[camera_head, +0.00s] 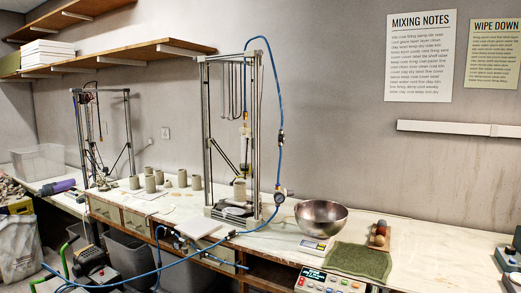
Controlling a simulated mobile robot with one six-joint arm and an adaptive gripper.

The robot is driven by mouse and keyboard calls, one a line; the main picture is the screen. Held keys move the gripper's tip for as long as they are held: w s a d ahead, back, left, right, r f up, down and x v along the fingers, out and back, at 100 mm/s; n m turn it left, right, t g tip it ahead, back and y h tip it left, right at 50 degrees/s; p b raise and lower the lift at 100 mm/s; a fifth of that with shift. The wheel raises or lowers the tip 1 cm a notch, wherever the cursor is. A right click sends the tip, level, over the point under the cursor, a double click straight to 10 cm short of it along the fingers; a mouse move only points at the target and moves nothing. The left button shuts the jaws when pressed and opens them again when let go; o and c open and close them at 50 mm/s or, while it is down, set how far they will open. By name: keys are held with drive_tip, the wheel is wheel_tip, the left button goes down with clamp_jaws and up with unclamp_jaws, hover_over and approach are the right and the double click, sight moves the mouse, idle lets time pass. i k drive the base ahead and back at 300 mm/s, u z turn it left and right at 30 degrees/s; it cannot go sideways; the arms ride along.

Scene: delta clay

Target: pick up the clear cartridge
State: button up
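A slim upright tube (245,145) with a yellowish top hangs inside the tall metal printer frame (207,130). It may be the clear cartridge, but it is too small to tell. Below it, a grey clay cylinder (240,190) stands on the printer's bed. A purple cylinder (57,187) lies on its side on the bench at the far left; it does not look clear. No other thing can be made out as a clear cartridge. My gripper is not in view.
Several clay cups (182,178) stand left of the tall frame. A blue hose (281,110) loops down its right side and across the bench front. A metal bowl (321,217), green cloth (358,262) and small scale (315,246) are on the right.

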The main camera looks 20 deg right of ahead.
sight(243, 136)
drive_tip(key=z, duration=0.3)
drive_tip(key=i, duration=0.9)
drive_tip(key=z, duration=0.25)
